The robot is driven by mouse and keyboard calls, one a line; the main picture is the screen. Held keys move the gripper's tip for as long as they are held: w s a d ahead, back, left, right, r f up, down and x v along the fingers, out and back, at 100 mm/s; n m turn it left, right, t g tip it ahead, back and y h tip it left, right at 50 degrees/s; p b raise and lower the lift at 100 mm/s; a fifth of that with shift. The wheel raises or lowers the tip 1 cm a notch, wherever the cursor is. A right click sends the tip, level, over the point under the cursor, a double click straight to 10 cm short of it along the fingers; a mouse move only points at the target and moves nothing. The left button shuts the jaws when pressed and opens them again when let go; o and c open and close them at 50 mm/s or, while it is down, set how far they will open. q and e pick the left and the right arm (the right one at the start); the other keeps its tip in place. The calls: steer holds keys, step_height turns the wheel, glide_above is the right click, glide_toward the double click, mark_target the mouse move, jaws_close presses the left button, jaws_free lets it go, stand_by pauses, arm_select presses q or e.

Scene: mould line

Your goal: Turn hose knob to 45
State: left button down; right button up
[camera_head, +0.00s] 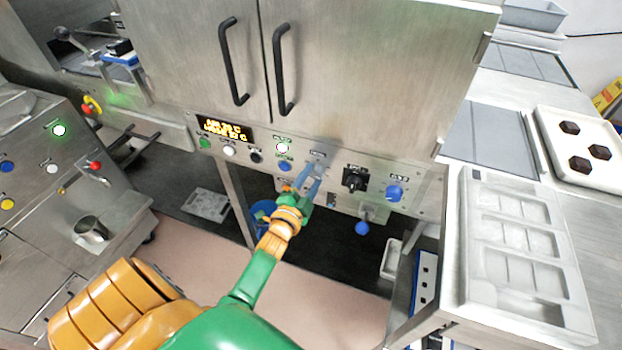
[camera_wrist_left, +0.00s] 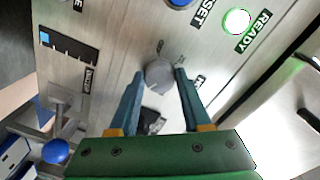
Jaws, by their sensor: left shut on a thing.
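A small round grey knob (camera_wrist_left: 159,78) sits on the steel control panel, between my left gripper's fingertips in the left wrist view. My left gripper (camera_head: 312,178) has blue fingers and a green body. Its fingers are shut on the knob's two sides, which also shows in the left wrist view (camera_wrist_left: 159,70). In the head view the fingers largely hide the knob. Small print surrounds the knob, but I cannot read its setting. My right gripper is not in view.
Beside the knob are a black rotary switch (camera_head: 354,180) and a blue knob (camera_head: 395,193). A blue ball handle (camera_head: 362,228) hangs below the panel. Cabinet doors with black handles (camera_head: 284,70) rise above. A mould tray (camera_head: 520,255) lies on the right bench.

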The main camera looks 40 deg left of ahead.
arm_select(q)
steer(key=shift+r+m, duration=0.2)
steer(key=shift+m, duration=0.3)
steer(key=shift+c, duration=1.8)
jaws_free()
steer(key=shift+f, duration=0.1)
steer(key=v, duration=0.7)
steer(key=shift+f, duration=0.1)
